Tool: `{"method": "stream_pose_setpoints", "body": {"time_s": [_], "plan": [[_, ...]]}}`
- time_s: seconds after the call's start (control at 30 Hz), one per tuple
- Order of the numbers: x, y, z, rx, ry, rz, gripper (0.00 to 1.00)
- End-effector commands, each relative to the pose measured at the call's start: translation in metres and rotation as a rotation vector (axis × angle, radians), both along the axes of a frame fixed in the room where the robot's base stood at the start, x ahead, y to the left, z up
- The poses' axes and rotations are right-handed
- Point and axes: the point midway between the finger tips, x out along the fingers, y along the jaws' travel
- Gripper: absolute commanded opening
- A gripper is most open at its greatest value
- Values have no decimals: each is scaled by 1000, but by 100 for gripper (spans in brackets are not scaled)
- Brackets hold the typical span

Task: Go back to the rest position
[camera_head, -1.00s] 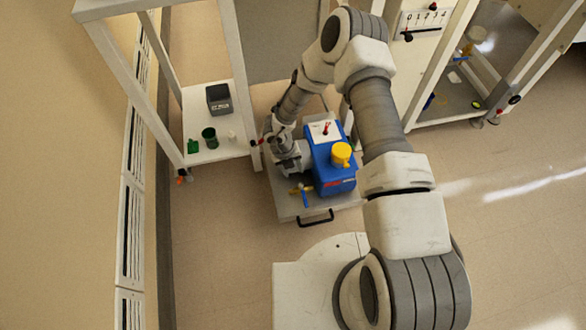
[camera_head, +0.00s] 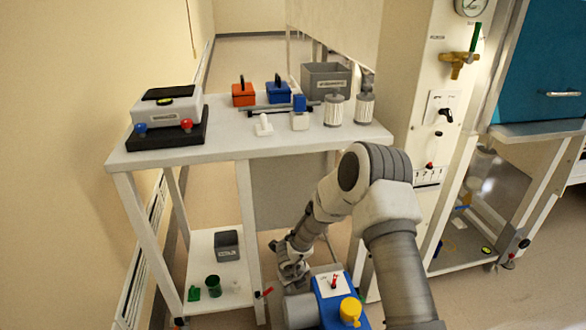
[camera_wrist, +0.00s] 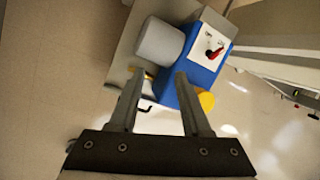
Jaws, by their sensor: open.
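My gripper (camera_wrist: 158,76) is open in the wrist view, its two fingers apart with nothing held between them. Beyond the fingertips is a blue pump unit (camera_wrist: 203,73) with a grey cylinder (camera_wrist: 160,41), a white panel with a red switch, and a yellow cap (camera_wrist: 207,101). In the head view my arm reaches down from the right, and its hand is just above and behind the blue pump unit (camera_head: 328,312). The fingertips are too small there to make out. Whether the gripper touches the unit cannot be told.
A white bench (camera_head: 215,155) holds a balance-like device (camera_head: 166,117), red and blue boxes, a grey bin (camera_head: 326,80) and jars. Its lower shelf carries a dark box (camera_head: 227,245) and a green cup (camera_head: 214,286). A glovebox frame stands right; open floor shows beside it.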

Motion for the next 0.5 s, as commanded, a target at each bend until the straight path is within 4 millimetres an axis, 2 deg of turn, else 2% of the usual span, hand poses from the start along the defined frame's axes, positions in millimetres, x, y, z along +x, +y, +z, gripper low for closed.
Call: {"method": "stream_pose_setpoints", "body": {"time_s": [0.03, 0.2, 0.37, 0.5], "plan": [[11, 1, 22, 2, -39, 64, 48], [34, 7, 86, -9, -150, 299, 48], [43, 11, 146, -43, -242, 519, 48], [40, 13, 195, -89, -310, 707, 48]]}}
